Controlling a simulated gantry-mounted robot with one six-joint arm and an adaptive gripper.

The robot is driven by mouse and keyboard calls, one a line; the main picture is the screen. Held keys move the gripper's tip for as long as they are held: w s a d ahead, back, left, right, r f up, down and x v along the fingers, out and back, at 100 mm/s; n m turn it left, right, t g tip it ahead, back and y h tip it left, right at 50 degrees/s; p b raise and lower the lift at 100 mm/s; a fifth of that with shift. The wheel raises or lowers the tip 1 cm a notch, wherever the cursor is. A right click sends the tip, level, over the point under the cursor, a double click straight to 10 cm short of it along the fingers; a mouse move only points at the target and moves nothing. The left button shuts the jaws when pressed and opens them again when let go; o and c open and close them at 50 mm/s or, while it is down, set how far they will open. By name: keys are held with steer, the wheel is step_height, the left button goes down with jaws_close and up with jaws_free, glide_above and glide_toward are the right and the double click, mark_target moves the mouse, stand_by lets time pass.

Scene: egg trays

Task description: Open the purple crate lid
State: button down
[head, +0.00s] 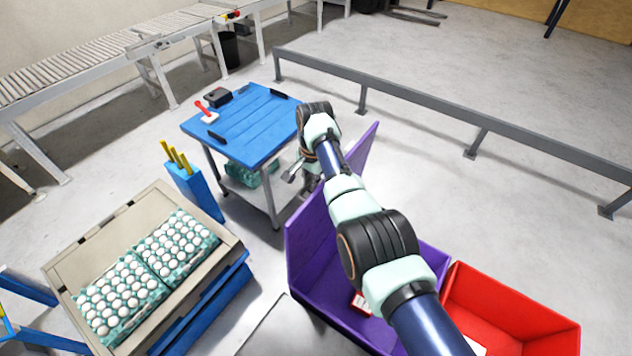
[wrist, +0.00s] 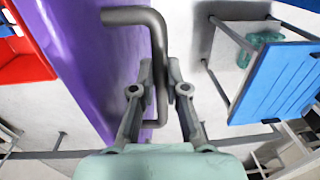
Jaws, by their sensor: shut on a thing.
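The purple crate (head: 432,258) stands at the lower centre of the head view, partly behind my arm. Its inside is visible, with a red-and-white item (head: 361,304) in it. A tall purple panel, seemingly the lid (head: 308,236), stands roughly upright along the side near the blue table; it fills the left of the wrist view (wrist: 82,50). A grey bent handle (wrist: 130,16) sits against the panel. My gripper (wrist: 160,78) is shut on the handle's straight bar, its fingers on either side.
A blue-topped table (head: 252,125) stands close to the panel, left of my gripper. An open red crate (head: 545,318) stands right of the purple one. A box (head: 100,235) with egg trays is at lower left. A grey rail (head: 420,101) runs behind; the floor between is clear.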

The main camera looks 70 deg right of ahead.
steer(key=shift+a+f, duration=0.2)
steer(key=c, duration=1.2)
jaws_free()
steer(key=shift+a, duration=0.2)
steer(key=shift+d+r, duration=0.2)
steer(key=shift+r, duration=0.3)
steer(key=r, duration=1.1)
steer(key=shift+s+a, duration=0.15)
steer(key=shift+s, duration=0.2)
